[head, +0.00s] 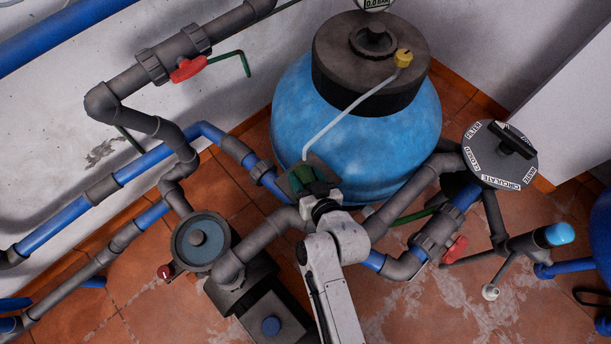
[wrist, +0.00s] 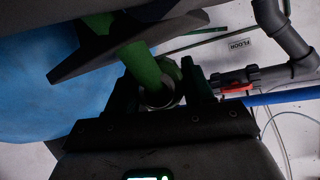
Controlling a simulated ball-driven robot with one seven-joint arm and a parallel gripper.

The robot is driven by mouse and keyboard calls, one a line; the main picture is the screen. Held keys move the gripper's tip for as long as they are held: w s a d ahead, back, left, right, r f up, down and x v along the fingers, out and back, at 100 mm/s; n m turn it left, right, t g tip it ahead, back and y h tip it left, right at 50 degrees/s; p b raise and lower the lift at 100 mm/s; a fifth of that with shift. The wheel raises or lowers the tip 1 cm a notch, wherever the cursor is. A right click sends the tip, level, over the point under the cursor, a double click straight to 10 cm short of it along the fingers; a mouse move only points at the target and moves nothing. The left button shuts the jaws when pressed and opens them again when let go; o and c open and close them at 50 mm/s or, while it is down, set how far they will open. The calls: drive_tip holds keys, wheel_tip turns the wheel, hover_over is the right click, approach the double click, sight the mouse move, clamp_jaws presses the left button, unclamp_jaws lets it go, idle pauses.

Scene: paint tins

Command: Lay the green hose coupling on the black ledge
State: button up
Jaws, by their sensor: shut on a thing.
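My gripper (head: 318,191) is shut on the green hose coupling (head: 302,174) in the head view. In the wrist view the coupling (wrist: 143,67) runs out from between the fingers (wrist: 163,92) and overlaps the black ledge. The black ledge (head: 317,162) is a small dark plate against the front of the blue tank. It crosses the upper part of the wrist view as a slanted dark slab (wrist: 85,62). The coupling is over or at the ledge; I cannot tell whether they touch. My gripper hides part of both.
The blue tank (head: 350,140) with a black top stands right behind the ledge, with a thin grey tube running down it. Grey pipes (head: 405,190) and a round grey-blue pump lid (head: 200,240) flank my arm. A red-handled valve (head: 188,69) is on the wall pipe.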

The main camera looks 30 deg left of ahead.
drive_tip(key=shift+f+b, duration=0.35)
drive_tip(key=shift+f, duration=0.05)
idle(0.5)
drive_tip(key=o, duration=1.2)
drive_tip(key=shift+o, duration=0.2)
drive_tip(key=shift+f, duration=0.1)
drive_tip(key=shift+d, duration=0.1)
drive_tip(key=p+v, duration=0.1)
drive_tip(key=v, duration=0.9)
drive_tip(key=shift+s+d+r, duration=0.1)
drive_tip(key=shift+s+r, duration=0.15)
drive_tip(key=shift+r, duration=0.05)
